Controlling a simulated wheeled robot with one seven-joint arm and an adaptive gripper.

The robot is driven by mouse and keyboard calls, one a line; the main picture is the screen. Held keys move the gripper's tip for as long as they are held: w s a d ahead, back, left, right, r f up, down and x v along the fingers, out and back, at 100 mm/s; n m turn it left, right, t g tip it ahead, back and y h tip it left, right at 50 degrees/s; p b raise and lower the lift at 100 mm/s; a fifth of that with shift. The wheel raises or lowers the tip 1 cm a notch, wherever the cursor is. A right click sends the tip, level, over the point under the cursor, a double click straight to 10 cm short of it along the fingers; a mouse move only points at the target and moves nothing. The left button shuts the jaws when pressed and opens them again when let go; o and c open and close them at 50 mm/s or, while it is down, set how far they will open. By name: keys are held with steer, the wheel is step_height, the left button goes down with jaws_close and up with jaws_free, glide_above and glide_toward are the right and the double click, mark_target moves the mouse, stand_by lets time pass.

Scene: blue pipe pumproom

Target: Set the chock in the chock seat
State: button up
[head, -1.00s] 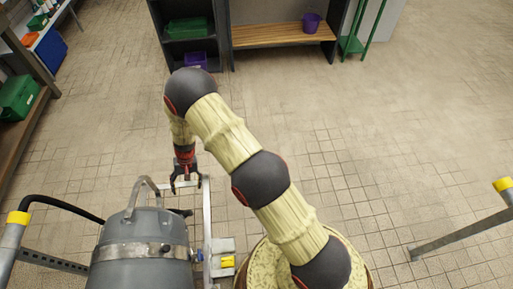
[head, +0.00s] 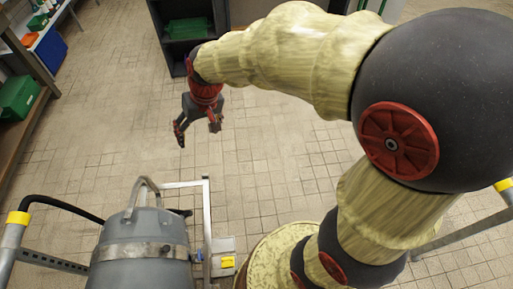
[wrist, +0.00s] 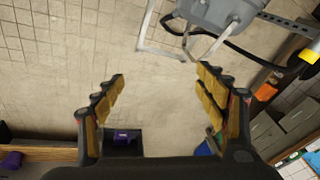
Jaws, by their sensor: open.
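My gripper (head: 198,135) is open and empty, raised over the floor beyond the grey tank. Its spread fingers also show in the wrist view (wrist: 162,76), with only floor between them. A small yellow block (head: 228,262) lies on a grey bracket (head: 222,246) beside the tank's metal frame, in the lower middle of the head view. It may be the chock, and the bracket may be the seat, but I cannot tell for sure. My gripper is well apart from both. Neither can be made out in the wrist view.
The grey tank (head: 140,245) with its top handle stands at the lower left, beside the metal frame (head: 207,215). A black hose (head: 65,205) runs left from it. A dark shelf (head: 188,45) stands at the back. The tiled floor between is clear.

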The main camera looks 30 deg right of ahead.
steer(key=s+d+r+t+h, duration=0.1)
steer(key=s+d+r, duration=0.3)
steer(key=s, duration=0.5)
steer(key=s+d+r+t+h, duration=0.1)
steer(key=s+d+r, duration=0.3)
steer(key=s, duration=0.6)
steer(key=shift+r+t, duration=0.5)
steer(key=shift+r, duration=0.1)
steer(key=shift+s+d, duration=0.1)
step_height(320, 180, up, 3)
steer(key=p, duration=0.3)
